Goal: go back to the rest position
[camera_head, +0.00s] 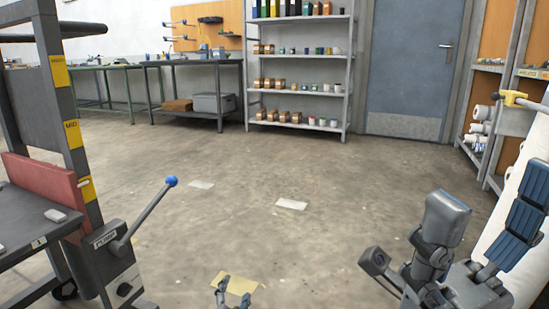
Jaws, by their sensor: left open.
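My left gripper (234,296) shows at the bottom edge, left of the middle. Only its two grey fingertips are in the frame. They are apart with nothing between them, so the gripper is open and empty. Behind them a yellowish sheet (238,283) shows on the floor. The rest of this gripper and its arm are below the frame.
A dark press frame (32,75) with a blue-knobbed lever (150,209) stands at the left. A workbench (190,88), shelf rack (297,90) and grey door (408,65) line the back. The middle floor is open.

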